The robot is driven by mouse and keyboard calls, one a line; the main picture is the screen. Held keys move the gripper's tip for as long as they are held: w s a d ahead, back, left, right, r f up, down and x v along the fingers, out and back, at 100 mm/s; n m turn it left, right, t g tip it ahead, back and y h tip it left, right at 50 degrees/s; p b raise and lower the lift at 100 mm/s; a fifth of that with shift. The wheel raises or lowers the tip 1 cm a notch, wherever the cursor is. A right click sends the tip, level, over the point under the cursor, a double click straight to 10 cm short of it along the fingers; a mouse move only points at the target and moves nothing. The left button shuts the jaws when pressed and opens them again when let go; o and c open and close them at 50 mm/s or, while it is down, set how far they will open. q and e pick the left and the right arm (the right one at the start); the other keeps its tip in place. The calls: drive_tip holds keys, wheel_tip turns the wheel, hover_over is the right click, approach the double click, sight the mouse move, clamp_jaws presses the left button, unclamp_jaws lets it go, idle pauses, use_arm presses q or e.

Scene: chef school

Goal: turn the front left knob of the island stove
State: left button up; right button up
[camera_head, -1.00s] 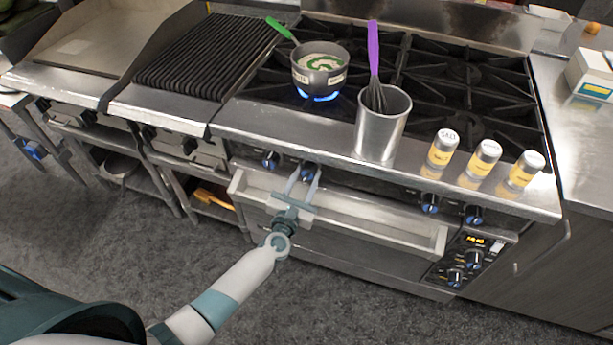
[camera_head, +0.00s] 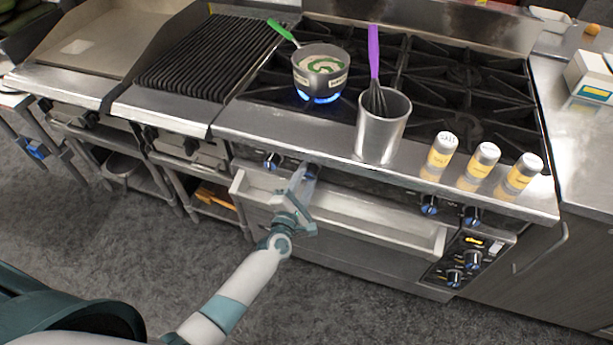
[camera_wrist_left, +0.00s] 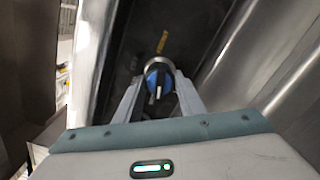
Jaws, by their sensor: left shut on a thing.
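The stove's front panel has a row of blue and black knobs. My left gripper (camera_head: 308,176) is at the second knob from the left, its fingers on both sides of it and mostly hiding it. The leftmost knob (camera_head: 271,161) is free beside the gripper. Two more knobs (camera_head: 429,205) (camera_head: 472,215) are farther right. My right gripper is not in view.
A pot (camera_head: 320,72) stands over a blue flame on the stove. A steel container (camera_head: 382,130) with a purple whisk (camera_head: 374,55) and three shakers (camera_head: 480,164) stand along the front ledge. A long tray-like ledge (camera_head: 380,225) juts out below the knobs.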

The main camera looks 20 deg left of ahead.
use_arm(q)
drive_tip(key=m+p, duration=0.1)
drive_tip(key=m, duration=0.6)
drive_tip(key=shift+r, duration=0.1)
drive_tip(key=m+p, duration=0.1)
drive_tip(key=m, duration=0.5)
drive_tip(key=shift+r+m+p, duration=0.1)
drive_tip(key=shift+m+p, duration=0.2)
drive_tip(key=shift+m, duration=0.1)
drive_tip(key=m, duration=0.3)
drive_tip(key=shift+d+m, duration=0.1)
drive_tip(key=shift+m, duration=0.2)
drive_tip(key=shift+m+p, duration=0.4)
drive_tip(key=shift+m, duration=1.5)
drive_tip(key=o, duration=1.1)
drive_tip(key=shift+c, duration=0.2)
drive_tip(key=s+b, duration=0.3)
drive_tip(key=s, duration=1.4)
drive_tip(key=shift+s+a+b, duration=0.25)
drive_tip(key=shift+b, duration=0.05)
